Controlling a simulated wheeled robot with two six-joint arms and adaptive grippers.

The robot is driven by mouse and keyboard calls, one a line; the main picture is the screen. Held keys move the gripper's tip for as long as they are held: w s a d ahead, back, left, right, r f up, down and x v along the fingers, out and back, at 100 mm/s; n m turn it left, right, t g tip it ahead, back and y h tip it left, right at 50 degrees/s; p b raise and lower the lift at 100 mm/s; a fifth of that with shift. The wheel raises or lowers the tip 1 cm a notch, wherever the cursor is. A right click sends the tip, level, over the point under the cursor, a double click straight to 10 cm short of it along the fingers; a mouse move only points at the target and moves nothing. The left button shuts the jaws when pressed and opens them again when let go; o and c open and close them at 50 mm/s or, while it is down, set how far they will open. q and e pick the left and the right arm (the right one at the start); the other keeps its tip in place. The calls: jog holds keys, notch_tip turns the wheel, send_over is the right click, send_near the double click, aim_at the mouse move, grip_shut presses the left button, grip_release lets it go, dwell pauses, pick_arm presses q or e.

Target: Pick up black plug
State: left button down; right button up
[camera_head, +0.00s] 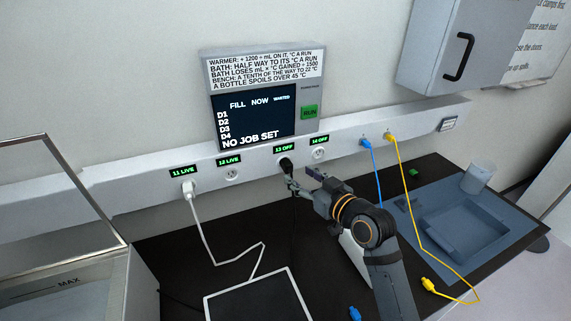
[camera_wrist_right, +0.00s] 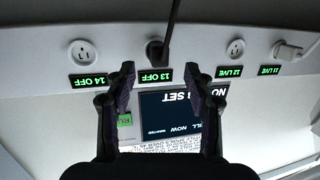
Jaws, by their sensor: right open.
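The black plug (camera_head: 286,165) sits in the outlet labelled "13 OFF" on the white wall rail (camera_head: 258,165). Its black cord hangs down to the dark bench. In the right wrist view, which looks upside down, the black plug (camera_wrist_right: 155,49) shows with its cord rising across the picture. My right gripper (camera_head: 299,181) is open, just in front of and below the plug in the head view. In the wrist view the fingers (camera_wrist_right: 160,76) are spread either side of the "13 OFF" label, apart from the plug. My left gripper is out of view.
A white plug (camera_head: 188,187) is in outlet 11; outlets 12 and 14 are empty. A control panel (camera_head: 253,118) reading "NO JOB SET" is above. Blue (camera_head: 367,144) and yellow (camera_head: 390,138) cables hang to the right. A blue-grey tray (camera_head: 490,212) lies on the bench.

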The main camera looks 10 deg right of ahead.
aim_at(291, 169)
jog(key=shift+w+a+r+p, duration=0.1)
jog(key=shift+w+a+p, duration=0.05)
jog(key=shift+w+p, duration=0.3)
jog(key=p+x, duration=0.1)
jog(key=x, duration=0.3)
jog(key=shift+p, duration=0.3)
jog(key=shift+w+a+f, duration=0.1)
jog(key=shift+w+f, duration=0.15)
jog(key=shift+f, duration=0.1)
jog(key=shift+s, duration=0.15)
jog(key=shift+c, duration=0.9)
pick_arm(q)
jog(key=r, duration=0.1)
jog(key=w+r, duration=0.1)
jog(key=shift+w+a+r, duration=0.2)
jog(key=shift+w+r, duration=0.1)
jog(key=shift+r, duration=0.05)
pick_arm(e)
jog(key=shift+r, duration=0.1)
grip_shut()
